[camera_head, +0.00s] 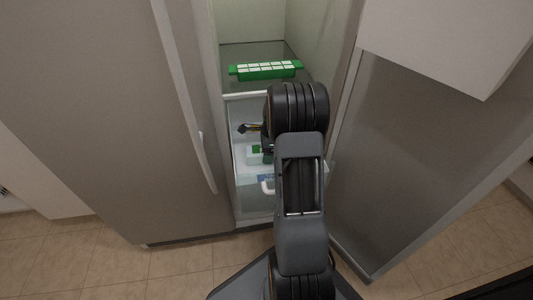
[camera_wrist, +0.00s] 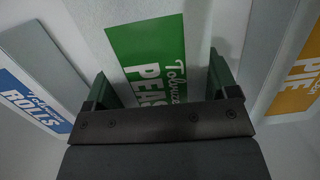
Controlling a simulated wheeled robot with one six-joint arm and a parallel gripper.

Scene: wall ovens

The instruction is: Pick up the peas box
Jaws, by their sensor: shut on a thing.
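The peas box (camera_wrist: 150,55) is white with a green label reading "PEAS". It fills the middle of the wrist view, between the two fingers of my gripper (camera_wrist: 160,85). My gripper is shut on it, one finger at each side. In the head view, my arm reaches into the open fridge compartment and hides most of the gripper. A white box with a green patch, likely the peas box (camera_head: 255,155), shows partly beside the arm. Whether the box touches the shelf cannot be told.
A blue-labelled rolls box (camera_wrist: 35,95) stands left of the peas box, and an orange-labelled pie box (camera_wrist: 300,85) stands right. A green tray (camera_head: 265,69) lies on the shelf above. The open door (camera_head: 410,150) stands close to my arm's right.

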